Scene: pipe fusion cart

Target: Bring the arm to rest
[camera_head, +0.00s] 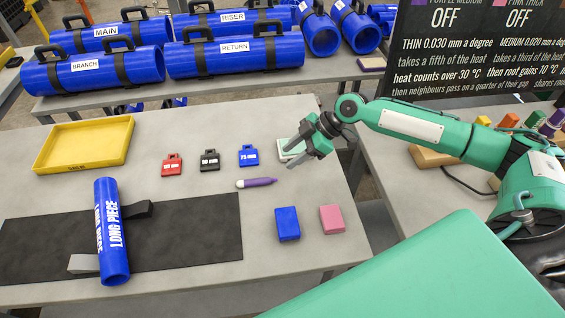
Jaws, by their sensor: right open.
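My right gripper (303,153) is above the right side of the grey table (300,262), its arm reaching in from the right. Its jaws are apart and I see nothing between them. It partly covers a small pale block with a green edge (292,146). A purple marker with a white end (257,183) lies on the table to the left of and below the gripper, apart from it. My left gripper is not in view.
A blue pipe labelled LONG PIECE (112,245) lies across a black mat (195,235). A yellow tray (84,145) stands at the left. Red (172,166), black (210,161) and blue (248,156) tags, a blue block (288,224) and a pink block (332,219) are on the table.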

